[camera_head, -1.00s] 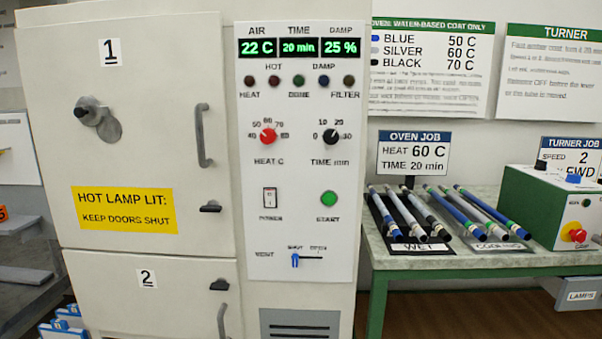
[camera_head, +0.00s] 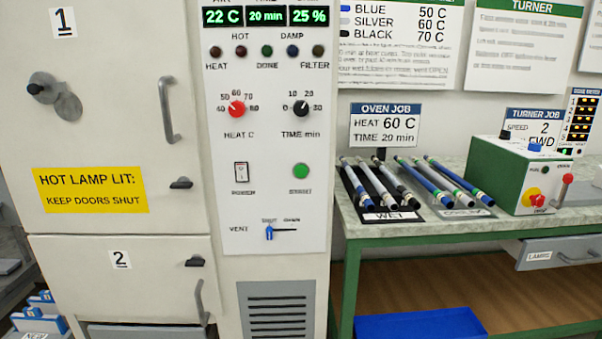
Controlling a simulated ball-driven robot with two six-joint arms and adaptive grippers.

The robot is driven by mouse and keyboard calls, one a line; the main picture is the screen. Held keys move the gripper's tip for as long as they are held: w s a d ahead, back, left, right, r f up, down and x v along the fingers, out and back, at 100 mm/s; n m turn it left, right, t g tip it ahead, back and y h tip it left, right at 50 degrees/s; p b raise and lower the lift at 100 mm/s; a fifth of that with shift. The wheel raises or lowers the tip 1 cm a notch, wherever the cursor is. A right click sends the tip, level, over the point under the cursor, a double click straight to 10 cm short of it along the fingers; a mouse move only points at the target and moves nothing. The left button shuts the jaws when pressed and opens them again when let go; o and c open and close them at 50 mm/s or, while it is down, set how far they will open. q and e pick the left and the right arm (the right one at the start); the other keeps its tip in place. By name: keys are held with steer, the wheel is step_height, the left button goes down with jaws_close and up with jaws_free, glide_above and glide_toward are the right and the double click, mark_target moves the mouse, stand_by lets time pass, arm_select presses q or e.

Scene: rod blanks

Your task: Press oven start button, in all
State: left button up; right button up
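The green start button (camera_head: 301,171) is on the oven's white control panel (camera_head: 262,205), right of the power switch (camera_head: 241,172). The display (camera_head: 265,16) reads 22 C, 20 min and 25 %. The red heat knob (camera_head: 236,108) and the black time knob (camera_head: 301,108) sit above the button. The heat, hot, done, damp and filter lamps look dark. The vent slider (camera_head: 269,233) is at the left end of its slot. Oven doors 1 (camera_head: 120,205) and 2 (camera_head: 150,290) look shut. Neither of my grippers is in view.
A green-framed table (camera_head: 345,225) at right holds several rods in the wet rack (camera_head: 420,214) and cooling area, plus a green turner box (camera_head: 545,195). An oven job sign (camera_head: 385,124) reads 60 C, 20 min. A blue bin (camera_head: 420,323) is below.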

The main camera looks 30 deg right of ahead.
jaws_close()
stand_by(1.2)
